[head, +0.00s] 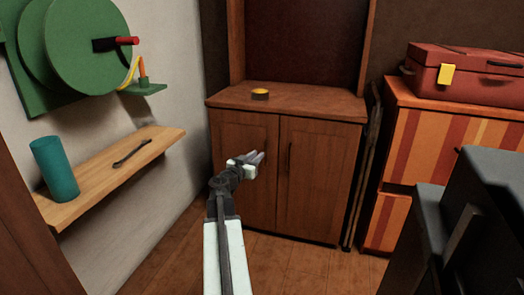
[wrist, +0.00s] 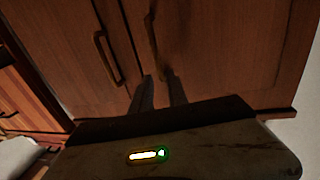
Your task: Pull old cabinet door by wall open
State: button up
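The old brown wooden cabinet (head: 320,196) stands against the back wall, beside the pale left wall, with both doors shut. In the head view the right door's dark handle (head: 290,154) is clear; the left door's handle is mostly behind my gripper (head: 258,160). The gripper is in front of the left door, near the centre seam. In the wrist view the cabinet appears turned over, with one handle (wrist: 107,58) off to the left and the other handle (wrist: 152,35) ahead of my fingers. The fingers are apart with nothing clearly held; contact with the handle cannot be told.
A yellow-topped puck (head: 260,94) sits on the cabinet top. An orange striped cabinet (head: 422,150) with a red case (head: 462,72) stands on the right. A wooden shelf (head: 110,175) with a teal cylinder (head: 54,167) is on the left wall. Floor (head: 300,265) before the doors is clear.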

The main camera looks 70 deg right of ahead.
aim_at(264, 150)
jog(key=d, duration=0.4)
jog(key=s+d, duration=0.1)
jog(key=d, duration=0.1)
jog(key=shift+d, duration=0.3)
grip_shut()
dwell(1.0)
